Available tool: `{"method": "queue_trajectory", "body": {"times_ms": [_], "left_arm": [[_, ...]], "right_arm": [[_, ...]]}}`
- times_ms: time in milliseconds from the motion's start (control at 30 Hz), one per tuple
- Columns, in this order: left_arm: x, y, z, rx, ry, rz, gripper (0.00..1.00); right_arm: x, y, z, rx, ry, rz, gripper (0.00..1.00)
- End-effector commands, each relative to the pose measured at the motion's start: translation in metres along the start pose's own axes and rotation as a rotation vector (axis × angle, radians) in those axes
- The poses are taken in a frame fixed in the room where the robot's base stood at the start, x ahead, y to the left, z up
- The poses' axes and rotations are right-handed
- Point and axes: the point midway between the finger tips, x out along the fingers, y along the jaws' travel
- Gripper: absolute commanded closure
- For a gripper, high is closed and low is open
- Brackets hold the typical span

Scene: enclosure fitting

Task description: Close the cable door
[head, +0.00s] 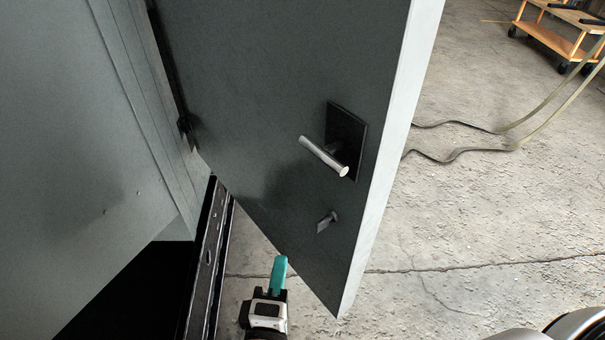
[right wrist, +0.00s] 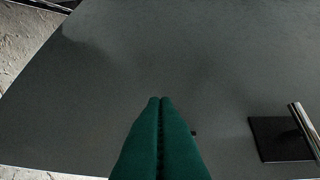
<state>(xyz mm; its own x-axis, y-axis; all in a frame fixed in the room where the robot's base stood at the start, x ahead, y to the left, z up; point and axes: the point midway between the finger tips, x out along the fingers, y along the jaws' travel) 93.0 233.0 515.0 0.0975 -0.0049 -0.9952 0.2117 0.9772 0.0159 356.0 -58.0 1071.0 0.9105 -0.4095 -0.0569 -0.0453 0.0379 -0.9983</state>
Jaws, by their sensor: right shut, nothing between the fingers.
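The cable door (head: 270,80) is a dark grey panel with a pale edge, standing open from the enclosure (head: 70,130), with its hinge side at the left in the head view. It carries a silver lever handle (head: 325,157) on a black plate and a small latch (head: 327,221) below. My right gripper (head: 280,261) is by the door's lower edge, its teal fingers shut and empty. In the right wrist view its fingertips (right wrist: 160,99) point at the door panel (right wrist: 190,55), with the handle (right wrist: 304,130) to the right. Whether they touch is unclear. My left gripper is not in view.
A dark slotted rail (head: 208,255) runs along the enclosure's lower opening. The concrete floor (head: 490,220) right of the door is mostly clear. A cable (head: 470,150) lies on it, and a wooden cart (head: 560,30) stands at the top right.

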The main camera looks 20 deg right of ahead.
Motion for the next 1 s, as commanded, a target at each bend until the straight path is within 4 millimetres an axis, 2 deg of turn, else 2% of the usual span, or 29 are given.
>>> {"method": "queue_trajectory", "body": {"times_ms": [33, 100, 267, 367, 700, 1000], "left_arm": [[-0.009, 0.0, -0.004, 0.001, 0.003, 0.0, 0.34], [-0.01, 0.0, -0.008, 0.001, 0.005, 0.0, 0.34], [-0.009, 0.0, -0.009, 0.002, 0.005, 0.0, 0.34], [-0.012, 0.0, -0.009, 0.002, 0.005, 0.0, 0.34], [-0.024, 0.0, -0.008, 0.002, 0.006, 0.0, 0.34], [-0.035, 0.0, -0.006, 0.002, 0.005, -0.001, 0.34]], "right_arm": [[-0.004, -0.018, 0.002, -0.007, 0.0, -0.026, 1.0], [-0.005, -0.027, 0.003, -0.014, 0.001, -0.05, 1.0], [0.005, -0.03, 0.003, -0.017, 0.004, -0.062, 1.0], [0.021, -0.032, 0.003, -0.015, 0.004, -0.063, 1.0], [0.094, -0.036, 0.003, -0.017, 0.003, -0.062, 1.0], [0.119, -0.036, -0.023, -0.017, 0.002, -0.059, 1.0]]}}
